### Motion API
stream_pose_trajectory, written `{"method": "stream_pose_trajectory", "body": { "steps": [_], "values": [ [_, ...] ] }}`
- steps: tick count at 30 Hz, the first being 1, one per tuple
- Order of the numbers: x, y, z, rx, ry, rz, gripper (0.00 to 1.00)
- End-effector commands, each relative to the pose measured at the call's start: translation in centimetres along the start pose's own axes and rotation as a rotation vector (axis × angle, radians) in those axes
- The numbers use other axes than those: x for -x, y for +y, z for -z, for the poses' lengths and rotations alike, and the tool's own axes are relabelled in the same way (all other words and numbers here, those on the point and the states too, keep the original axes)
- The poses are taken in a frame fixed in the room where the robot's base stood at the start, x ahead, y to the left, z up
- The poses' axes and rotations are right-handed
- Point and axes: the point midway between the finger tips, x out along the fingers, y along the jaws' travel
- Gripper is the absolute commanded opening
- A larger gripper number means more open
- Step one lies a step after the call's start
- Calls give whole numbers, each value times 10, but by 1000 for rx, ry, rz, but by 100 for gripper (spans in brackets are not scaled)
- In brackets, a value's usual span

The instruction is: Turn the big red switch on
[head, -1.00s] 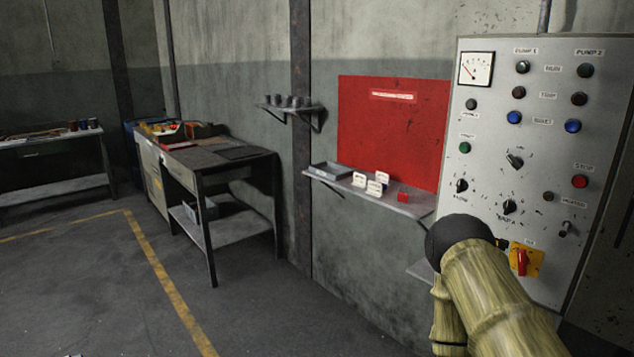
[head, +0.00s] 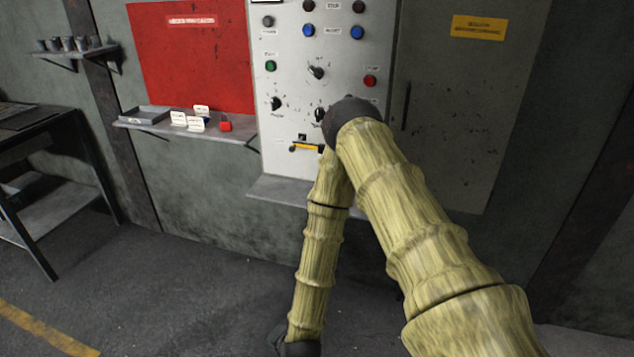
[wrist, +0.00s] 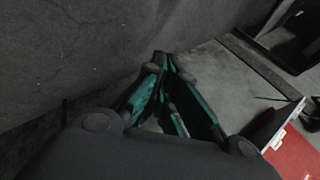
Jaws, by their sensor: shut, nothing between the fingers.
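The big red switch on its orange-yellow plate does not show in either current view. My arm covers the lower part of the grey control panel (head: 293,65) where the switch sits. The wrist view shows my gripper (wrist: 163,60) with its dark, teal-sided fingers together and nothing between them. It is apart from the panel, with plain grey surface beyond it. In the head view the far end of my arm hangs low at the bottom, and the fingers do not show there.
A yellow-and-black fitting (head: 305,147) is low on the panel. A shelf (head: 150,127) with cards and a small red object (head: 225,123) is left of it, under a red board (head: 190,60). A narrow ledge (head: 275,190) lies below the panel. A grey cabinet (head: 465,110) stands right.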

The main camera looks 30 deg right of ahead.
Motion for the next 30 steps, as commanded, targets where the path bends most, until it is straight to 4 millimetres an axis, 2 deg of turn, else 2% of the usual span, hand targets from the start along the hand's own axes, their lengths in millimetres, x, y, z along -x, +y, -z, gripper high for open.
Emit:
{"method": "stream_pose_trajectory", "body": {
  "steps": [1,6,11,15,21,24,27,30],
  "values": [
    [-4,-27,18,-113,46,56,0],
    [-10,-105,78,-491,175,254,0],
    [-1,-168,146,-831,273,458,0],
    [18,-212,210,-1114,340,655,0],
    [60,-254,305,-1476,411,958,0],
    [80,-266,342,-1609,429,1091,0],
    [95,-272,368,-1698,437,1190,0],
    [104,-274,382,-1747,440,1248,0]
  ]
}}
